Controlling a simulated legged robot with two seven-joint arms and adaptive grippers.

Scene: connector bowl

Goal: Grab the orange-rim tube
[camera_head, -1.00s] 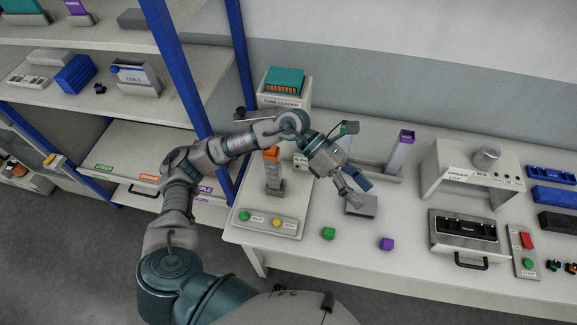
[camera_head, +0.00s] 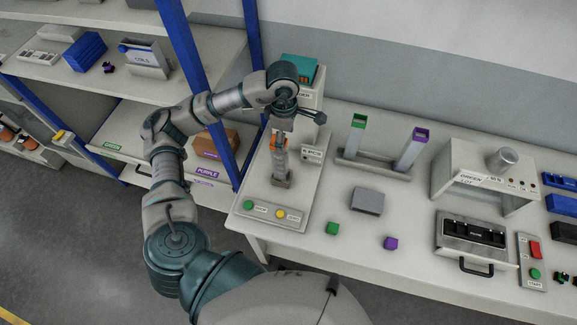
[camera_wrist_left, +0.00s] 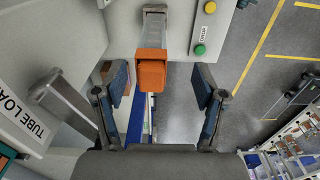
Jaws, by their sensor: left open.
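The orange-rim tube (camera_head: 280,163) stands upright on the white station with the green and yellow buttons. It is grey with an orange rim, and my gripper partly covers its top. In the left wrist view the orange rim (camera_wrist_left: 152,70) faces the camera between the fingers. My left gripper (camera_head: 281,135) points down over the tube top. In the wrist view its blue finger pads (camera_wrist_left: 161,86) are spread apart on both sides of the rim, with a gap on each side. It is open and holds nothing. My right gripper is in no view.
A rack (camera_head: 372,166) with a green-rim tube (camera_head: 357,134) and a purple-rim tube (camera_head: 411,149) stands to the right. The tube loader (camera_head: 308,100) is behind.

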